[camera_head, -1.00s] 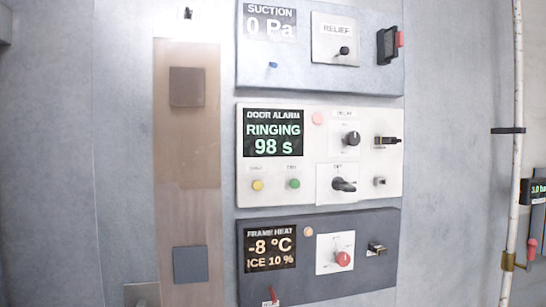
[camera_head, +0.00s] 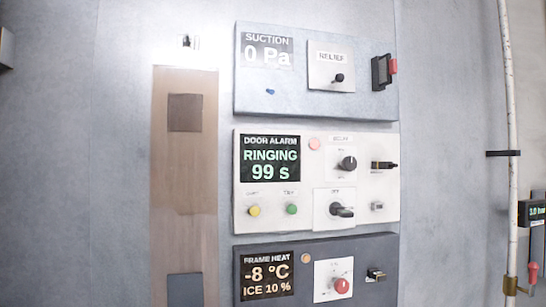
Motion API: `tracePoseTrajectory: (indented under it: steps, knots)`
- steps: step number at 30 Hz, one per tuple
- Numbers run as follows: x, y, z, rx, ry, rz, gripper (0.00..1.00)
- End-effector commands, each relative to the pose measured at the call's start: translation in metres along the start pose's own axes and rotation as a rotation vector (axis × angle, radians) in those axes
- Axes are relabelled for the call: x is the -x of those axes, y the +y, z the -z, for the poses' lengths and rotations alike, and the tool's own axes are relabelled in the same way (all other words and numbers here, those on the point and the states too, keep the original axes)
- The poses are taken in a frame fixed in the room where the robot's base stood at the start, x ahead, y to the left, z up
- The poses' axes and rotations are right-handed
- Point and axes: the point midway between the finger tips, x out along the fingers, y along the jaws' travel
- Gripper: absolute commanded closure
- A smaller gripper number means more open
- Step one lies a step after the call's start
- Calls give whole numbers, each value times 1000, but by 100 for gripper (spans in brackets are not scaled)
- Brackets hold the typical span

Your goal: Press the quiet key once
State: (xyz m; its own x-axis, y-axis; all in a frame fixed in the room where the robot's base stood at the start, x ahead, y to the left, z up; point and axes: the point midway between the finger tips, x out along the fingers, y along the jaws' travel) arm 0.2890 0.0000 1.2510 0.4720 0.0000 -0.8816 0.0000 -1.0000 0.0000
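The door alarm panel (camera_head: 310,220) is a white box in the middle of the wall column. Its display (camera_head: 270,158) reads "DOOR ALARM RINGING 99 s". Below the display are a yellow button (camera_head: 254,211) and a green button (camera_head: 292,209), each under a small label. The yellow one's label is too blurred to read surely; it may be "QUIET". The green one's label looks like "TEST". A pink lamp (camera_head: 315,144), a black knob (camera_head: 348,163) and a black lever switch (camera_head: 342,210) are also on this panel. My gripper is not in view.
A suction panel (camera_head: 300,100) with a relief switch (camera_head: 338,78) sits above, reading 0 Pa. A frame heat panel (camera_head: 390,255) with a red knob (camera_head: 342,286) sits below. A brown strip (camera_head: 185,150) runs down the left, and a white pipe (camera_head: 510,110) down the right.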

Motion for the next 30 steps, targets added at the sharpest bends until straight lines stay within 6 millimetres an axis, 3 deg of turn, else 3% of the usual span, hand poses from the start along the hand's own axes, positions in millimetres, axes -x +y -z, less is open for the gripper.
tracePoseTrajectory:
  steps: [1,10,30]
  knots:
    - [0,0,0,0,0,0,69]
    - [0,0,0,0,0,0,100]
    - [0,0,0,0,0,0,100]
